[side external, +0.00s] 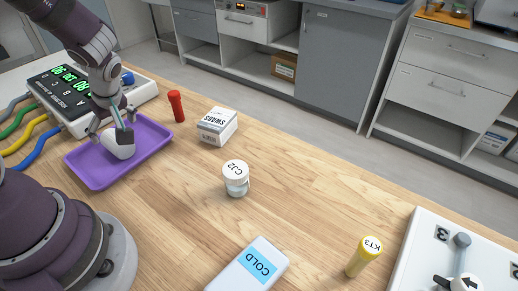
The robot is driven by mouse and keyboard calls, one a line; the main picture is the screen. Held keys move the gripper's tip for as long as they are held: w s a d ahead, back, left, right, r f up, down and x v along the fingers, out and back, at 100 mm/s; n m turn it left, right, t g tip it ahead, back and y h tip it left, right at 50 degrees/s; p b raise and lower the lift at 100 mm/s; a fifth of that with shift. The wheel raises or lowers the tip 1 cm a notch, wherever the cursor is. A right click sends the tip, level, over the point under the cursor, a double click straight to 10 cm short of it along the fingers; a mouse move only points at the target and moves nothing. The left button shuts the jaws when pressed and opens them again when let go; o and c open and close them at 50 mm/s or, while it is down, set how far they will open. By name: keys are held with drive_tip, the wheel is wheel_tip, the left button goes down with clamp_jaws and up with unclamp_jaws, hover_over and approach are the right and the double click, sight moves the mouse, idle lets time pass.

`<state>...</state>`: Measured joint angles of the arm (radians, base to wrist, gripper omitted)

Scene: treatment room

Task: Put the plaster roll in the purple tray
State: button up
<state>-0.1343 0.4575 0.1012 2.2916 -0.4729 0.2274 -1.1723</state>
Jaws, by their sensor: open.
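The purple tray (93,176) lies on the wooden table at the left. A white, rounded thing that looks like the plaster roll (118,150) is inside the tray's outline, towards its middle. It appears to rest on the tray floor, but my gripper partly covers it. My gripper (115,130) points down over the tray, with its fingers open close around the top of the roll. I cannot tell whether a finger still touches it.
A device with a green display (66,86) and coloured cables stands behind the tray.

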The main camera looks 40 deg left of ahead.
drive_tip(key=s+d+r+m+t+h, duration=0.2)
drive_tip(key=d+r+m+t+h, duration=0.3)
drive_tip(key=d+r+m, duration=0.9)
drive_tip(key=d+m+h, duration=0.1)
drive_tip(key=m, duration=0.2)
drive_tip(key=shift+s+d+m, duration=0.25)
drive_tip(key=shift+d+m, duration=0.05)
drive_tip(key=shift+d, duration=0.05)
